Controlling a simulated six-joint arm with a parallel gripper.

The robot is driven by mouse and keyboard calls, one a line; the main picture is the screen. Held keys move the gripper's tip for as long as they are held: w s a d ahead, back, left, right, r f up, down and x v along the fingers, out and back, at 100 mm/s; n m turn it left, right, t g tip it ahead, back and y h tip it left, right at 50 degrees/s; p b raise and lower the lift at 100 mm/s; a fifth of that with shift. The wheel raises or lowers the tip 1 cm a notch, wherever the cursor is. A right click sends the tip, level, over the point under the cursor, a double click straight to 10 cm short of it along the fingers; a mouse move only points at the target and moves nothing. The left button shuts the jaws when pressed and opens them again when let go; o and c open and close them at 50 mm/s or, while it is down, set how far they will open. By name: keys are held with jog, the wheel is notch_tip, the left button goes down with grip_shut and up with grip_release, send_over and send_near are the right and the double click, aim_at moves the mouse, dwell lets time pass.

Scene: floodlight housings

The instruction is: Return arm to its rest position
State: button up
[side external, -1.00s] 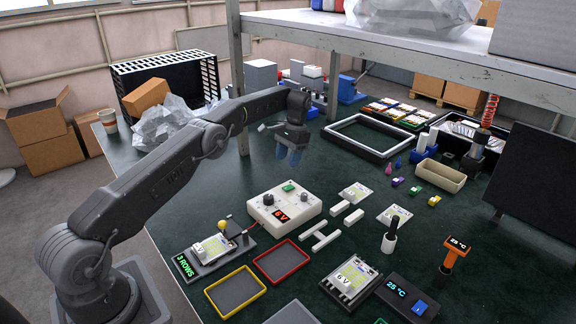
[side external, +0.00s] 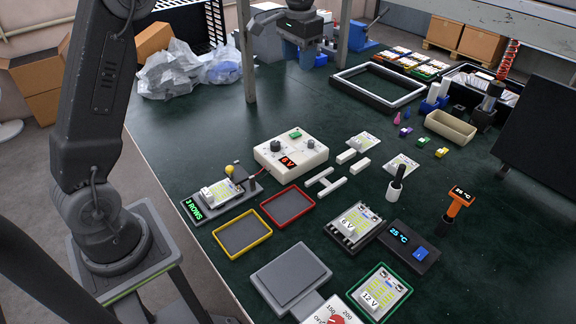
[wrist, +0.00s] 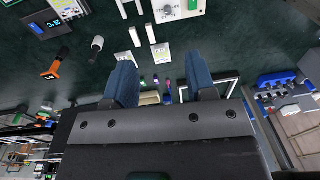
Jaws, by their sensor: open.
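My gripper (side external: 302,54) is high in the side external view, near the top edge and over the back of the green bench. The floodlight board marked 6V (side external: 354,222) sits on a dark finned base, and the board marked 12V (side external: 380,293) lies in a green-edged tray. Both are far from my gripper.
Clear plastic bags (side external: 175,72) lie at the left back. A white power box (side external: 290,152), a yellow tray (side external: 242,234) and a red tray (side external: 288,207) occupy the bench's middle.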

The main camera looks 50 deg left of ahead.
jog(key=s+d+r+t, duration=0.1)
jog(key=s+d+r, duration=0.25)
jog(key=s, duration=0.25)
jog(key=s+d+f+t, duration=0.2)
jog(key=s+d, duration=0.1)
jog(key=s, duration=0.8)
jog(key=s+d+f+t, duration=0.2)
jog(key=s+d, duration=0.1)
jog(key=s, duration=0.9)
jog(key=shift+d+f+h, duration=0.3)
jog(key=shift+d+f, duration=0.1)
